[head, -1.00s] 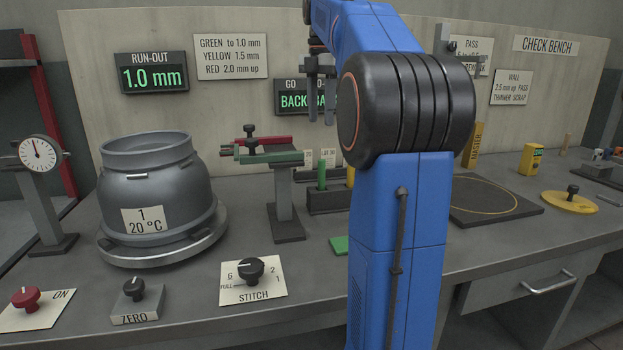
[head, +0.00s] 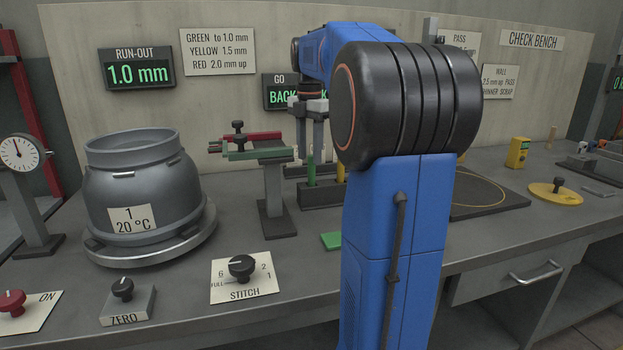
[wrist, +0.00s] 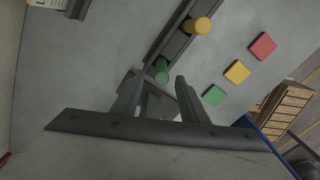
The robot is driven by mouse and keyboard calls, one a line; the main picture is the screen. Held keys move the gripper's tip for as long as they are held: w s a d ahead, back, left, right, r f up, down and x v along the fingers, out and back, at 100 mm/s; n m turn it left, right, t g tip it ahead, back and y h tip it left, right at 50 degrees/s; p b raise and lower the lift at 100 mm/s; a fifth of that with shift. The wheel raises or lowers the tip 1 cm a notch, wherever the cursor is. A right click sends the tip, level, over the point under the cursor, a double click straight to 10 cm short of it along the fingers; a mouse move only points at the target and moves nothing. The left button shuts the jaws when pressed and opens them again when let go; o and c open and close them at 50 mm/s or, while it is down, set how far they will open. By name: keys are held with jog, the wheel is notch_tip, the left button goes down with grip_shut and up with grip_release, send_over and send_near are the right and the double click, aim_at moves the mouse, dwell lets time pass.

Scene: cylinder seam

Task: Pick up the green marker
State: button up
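The green marker (head: 311,171) stands upright in a dark rack (head: 318,197) on the bench. It also shows in the wrist view, end on, as a green cylinder (wrist: 162,70) in the rack (wrist: 170,38). My gripper (head: 310,153) is above the marker, pointing down, with its two fingers apart. I cannot tell how much height is left between the fingertips and the marker. A yellow marker (wrist: 201,26) stands in the same rack.
Green (wrist: 214,95), yellow (wrist: 237,72) and red (wrist: 263,46) pads lie beside the rack. A stand with red and green arms (head: 256,150) is close left of my gripper. A grey vessel (head: 140,195) stands further left.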

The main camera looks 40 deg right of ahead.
aim_at(312, 167)
jog(key=shift+s+d+f, duration=0.1)
jog(key=shift+d+f, duration=0.05)
jog(key=shift+f, duration=1.15)
jog(key=shift+d+f, duration=0.15)
jog(key=shift+f, duration=1.1)
grip_shut()
